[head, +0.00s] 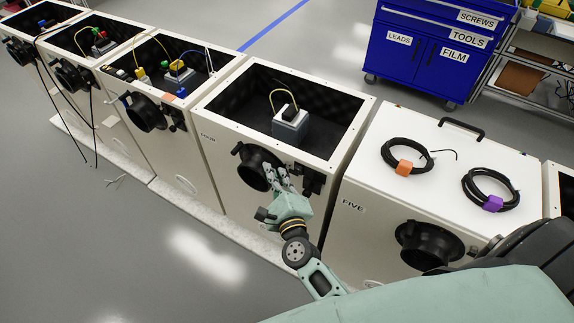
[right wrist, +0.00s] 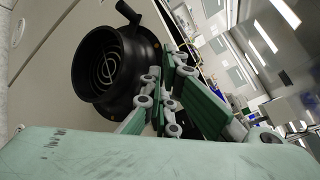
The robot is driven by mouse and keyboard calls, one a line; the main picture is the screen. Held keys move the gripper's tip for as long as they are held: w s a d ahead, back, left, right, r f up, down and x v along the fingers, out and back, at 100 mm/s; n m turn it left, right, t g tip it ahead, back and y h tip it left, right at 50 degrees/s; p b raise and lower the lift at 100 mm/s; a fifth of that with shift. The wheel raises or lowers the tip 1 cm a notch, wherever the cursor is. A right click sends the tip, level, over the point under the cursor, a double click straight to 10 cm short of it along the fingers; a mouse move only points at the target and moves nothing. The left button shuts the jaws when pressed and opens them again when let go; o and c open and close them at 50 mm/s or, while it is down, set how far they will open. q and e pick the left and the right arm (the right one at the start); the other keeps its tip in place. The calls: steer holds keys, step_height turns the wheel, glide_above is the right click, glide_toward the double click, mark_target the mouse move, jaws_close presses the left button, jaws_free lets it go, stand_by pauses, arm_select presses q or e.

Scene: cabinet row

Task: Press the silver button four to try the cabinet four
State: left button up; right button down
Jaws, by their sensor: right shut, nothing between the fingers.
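Cabinet four (head: 226,178) is a white box, open on top, with a small grey device (head: 290,126) and a yellow cable inside. A round black port (head: 254,170) sticks out of its front. It shows large in the right wrist view (right wrist: 105,66), with concentric rings inside. My right gripper (head: 279,172) is shut and empty. Its fingertips are at the front of cabinet four, just right of the port; I cannot tell whether they touch. A small black fixture (head: 313,183) is right of the fingers. I cannot make out the silver button. My left gripper is out of view.
Closed cabinet five (head: 420,137) stands to the right, with cable coils tagged orange (head: 403,168) and purple (head: 492,203) on top. More open cabinets (head: 182,135) run left. A blue tool cabinet (head: 425,52) stands behind.

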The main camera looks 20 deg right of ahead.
steer(key=shift+w+d, duration=0.1)
steer(key=shift+w+d, duration=0.15)
steer(key=shift+d, duration=0.1)
steer(key=shift+w+d, duration=0.3)
steer(key=shift+d, duration=0.05)
stand_by(0.9)
stand_by(0.3)
steer(key=shift+s+a, duration=0.55)
steer(key=shift+a, duration=0.1)
steer(key=shift+s+a, duration=0.1)
steer(key=s+a, duration=0.1)
steer(key=a, duration=0.1)
steer(key=s+a, duration=0.1)
steer(key=s, duration=0.1)
steer(key=shift+a, duration=0.4)
stand_by(0.5)
